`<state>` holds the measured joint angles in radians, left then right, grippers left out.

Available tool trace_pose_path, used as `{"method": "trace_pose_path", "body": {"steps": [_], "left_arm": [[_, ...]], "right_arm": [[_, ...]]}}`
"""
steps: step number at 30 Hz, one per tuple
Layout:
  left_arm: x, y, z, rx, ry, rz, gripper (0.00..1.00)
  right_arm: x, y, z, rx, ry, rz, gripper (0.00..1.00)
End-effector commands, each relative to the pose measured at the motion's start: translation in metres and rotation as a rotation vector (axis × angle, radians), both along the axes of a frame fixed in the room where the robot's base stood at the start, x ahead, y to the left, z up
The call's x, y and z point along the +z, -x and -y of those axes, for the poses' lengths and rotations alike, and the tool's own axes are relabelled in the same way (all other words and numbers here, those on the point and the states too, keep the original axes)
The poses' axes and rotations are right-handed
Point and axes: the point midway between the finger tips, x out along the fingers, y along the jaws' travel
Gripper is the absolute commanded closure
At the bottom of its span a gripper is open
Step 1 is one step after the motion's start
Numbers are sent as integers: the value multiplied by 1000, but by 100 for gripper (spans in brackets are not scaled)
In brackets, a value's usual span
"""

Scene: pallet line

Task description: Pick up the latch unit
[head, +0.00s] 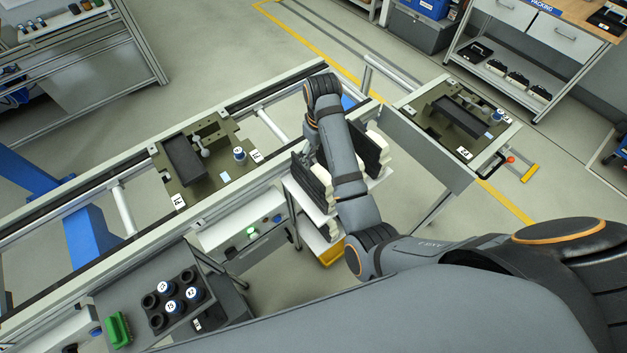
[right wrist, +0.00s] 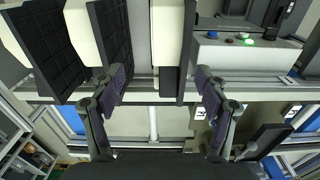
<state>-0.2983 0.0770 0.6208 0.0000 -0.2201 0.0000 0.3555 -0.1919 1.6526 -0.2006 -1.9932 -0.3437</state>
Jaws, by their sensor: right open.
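Latch units, black plates with cream bodies, stand on edge in a small rack (head: 300,200) between the conveyors. In the head view, one black plate (head: 366,150) shows right of my right forearm and another (head: 309,182) left of it. In the right wrist view, a latch unit with a cream body (right wrist: 166,35) and black plate stands ahead, between the lines of the fingers. My right gripper (right wrist: 160,78) is open and empty. Its left finger overlaps a neighbouring black plate (right wrist: 112,35) in the picture; contact cannot be told. My left gripper is not in view.
A pallet (head: 170,186) with a dark tray lies on the left conveyor; another pallet (head: 435,130) lies at the right. Conveyor rails run close to the rack.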

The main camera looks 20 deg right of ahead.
Motion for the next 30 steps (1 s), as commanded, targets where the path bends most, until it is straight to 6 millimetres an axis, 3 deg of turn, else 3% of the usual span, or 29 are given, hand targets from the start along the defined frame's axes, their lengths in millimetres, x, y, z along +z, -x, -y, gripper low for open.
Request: {"method": "trace_pose_path", "body": {"steps": [5, 11, 13, 23, 27, 30], "left_arm": [[0, 0, 0, 0, 0, 0, 26], [-17, 0, -3, -2, -4, 0, 26], [-6, 1, -3, -2, -3, -2, 26], [5, 2, -3, -2, -3, -2, 26], [20, 2, -3, -1, -3, -2, 26], [20, 2, -3, -1, -3, -2, 26]], "right_arm": [[7, -7, -7, 25, -2, -17, 25], [-26, -6, -7, 24, -2, -16, 25], [-31, -5, -7, 24, -1, -18, 25], [-52, -4, -9, 23, -2, -19, 25], [-75, -2, -13, 24, -2, -19, 25], [-91, -3, -13, 23, -2, -15, 25]]}}
